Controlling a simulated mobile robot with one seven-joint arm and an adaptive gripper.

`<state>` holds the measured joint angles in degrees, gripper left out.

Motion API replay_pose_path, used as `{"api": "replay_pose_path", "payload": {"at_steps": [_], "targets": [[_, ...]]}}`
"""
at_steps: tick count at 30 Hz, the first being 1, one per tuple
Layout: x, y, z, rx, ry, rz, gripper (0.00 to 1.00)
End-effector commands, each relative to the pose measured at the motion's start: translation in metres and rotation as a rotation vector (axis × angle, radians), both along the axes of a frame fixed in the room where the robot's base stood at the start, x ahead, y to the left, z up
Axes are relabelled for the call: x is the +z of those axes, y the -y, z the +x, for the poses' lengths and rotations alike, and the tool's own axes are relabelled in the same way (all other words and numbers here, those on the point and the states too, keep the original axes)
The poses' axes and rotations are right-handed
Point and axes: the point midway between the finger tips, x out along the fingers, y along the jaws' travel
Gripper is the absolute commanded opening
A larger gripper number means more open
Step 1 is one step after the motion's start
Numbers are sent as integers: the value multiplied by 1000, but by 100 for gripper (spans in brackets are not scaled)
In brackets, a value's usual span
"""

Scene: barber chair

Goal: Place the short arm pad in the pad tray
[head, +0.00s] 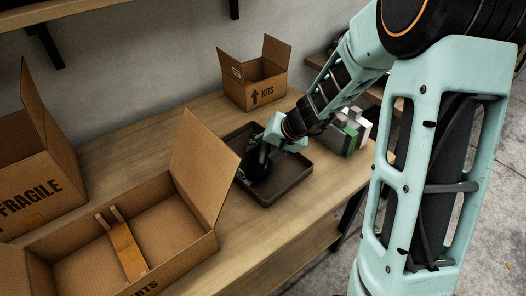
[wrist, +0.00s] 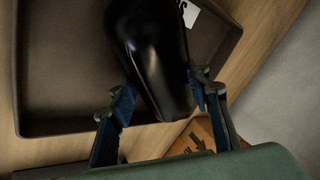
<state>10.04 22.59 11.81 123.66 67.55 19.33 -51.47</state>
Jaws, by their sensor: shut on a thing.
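The short arm pad is a glossy black rounded piece (wrist: 155,55) in the wrist view. My gripper (wrist: 163,98) is shut on it, one blue-padded finger on each side near its narrower end. The pad tray is a dark brown shallow tray (head: 284,192) on the table in the head view, and it also fills much of the wrist view (wrist: 60,75). My gripper (head: 256,166) is over the left part of the tray, pointing down. The pad shows there only as a dark shape, and I cannot tell whether it touches the tray floor.
A KITS box (head: 254,88) stands open behind the tray. A large open box with a wooden piece (head: 126,248) inside is at front left, its raised flap (head: 203,155) close to the tray. A FRAGILE box (head: 35,180) is far left. Grey and green items (head: 350,132) stand right of the tray.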

Motion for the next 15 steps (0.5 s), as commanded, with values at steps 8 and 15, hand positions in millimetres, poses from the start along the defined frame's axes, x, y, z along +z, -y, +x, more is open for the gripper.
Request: {"api": "replay_pose_path", "payload": {"at_steps": [8,15], "targets": [[-2,0,0,1,0,0,53],[-2,0,0,0,0,0,62]]}}
